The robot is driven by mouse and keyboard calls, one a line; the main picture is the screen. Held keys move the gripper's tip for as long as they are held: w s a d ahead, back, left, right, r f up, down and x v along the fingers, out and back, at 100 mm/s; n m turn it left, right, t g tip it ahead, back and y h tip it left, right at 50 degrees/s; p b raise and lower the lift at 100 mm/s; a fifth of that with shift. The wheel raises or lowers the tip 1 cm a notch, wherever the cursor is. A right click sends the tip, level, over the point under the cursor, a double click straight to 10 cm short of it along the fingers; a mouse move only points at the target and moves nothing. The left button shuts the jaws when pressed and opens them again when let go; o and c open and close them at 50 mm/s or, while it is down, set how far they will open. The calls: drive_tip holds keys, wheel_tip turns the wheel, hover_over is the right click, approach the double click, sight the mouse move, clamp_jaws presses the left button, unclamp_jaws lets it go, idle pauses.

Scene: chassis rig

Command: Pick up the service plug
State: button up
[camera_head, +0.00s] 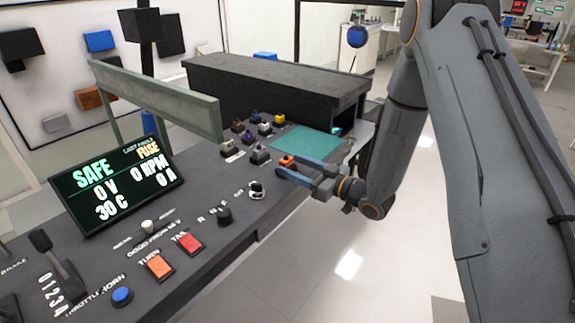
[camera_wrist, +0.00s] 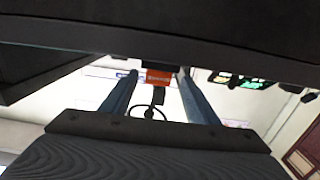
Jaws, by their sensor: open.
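The service plug seems to be the small orange block with printed lettering (camera_wrist: 159,78) in the wrist view. A dark part and a thin dark ring show below it. It lies between the two blue-grey fingers of my gripper (camera_wrist: 158,73), near their tips, with a visible gap on each side. In the head view, an orange piece (camera_head: 286,160) shows at the fingertips of my gripper (camera_head: 289,166), over the right edge of the console. My gripper is open. Whether a finger touches the plug is hard to tell in the head view.
Several small coloured connectors (camera_head: 250,138) stand on the console left of my gripper. A teal mat (camera_head: 305,141) and a long black box (camera_head: 275,88) lie behind. A black knob (camera_head: 257,190) sits close by. A display (camera_head: 123,180) reads SAFE. Open floor is at right.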

sight(290, 162)
drive_tip(key=shift+w+a, duration=0.3)
drive_tip(key=shift+a, duration=0.2)
drive_tip(key=shift+r+p+x, duration=0.2)
drive_tip(key=shift+p+x, duration=0.3)
drive_tip(key=shift+x, duration=0.65)
drive_tip(key=shift+p+x, duration=0.55)
drive_tip(key=shift+x, duration=1.55)
drive_tip(key=shift+w+d+r, duration=0.1)
drive_tip(key=shift+w+r, duration=0.05)
drive_tip(key=c, duration=1.1)
drive_tip(key=shift+r, duration=0.1)
drive_tip(key=shift+c, duration=0.2)
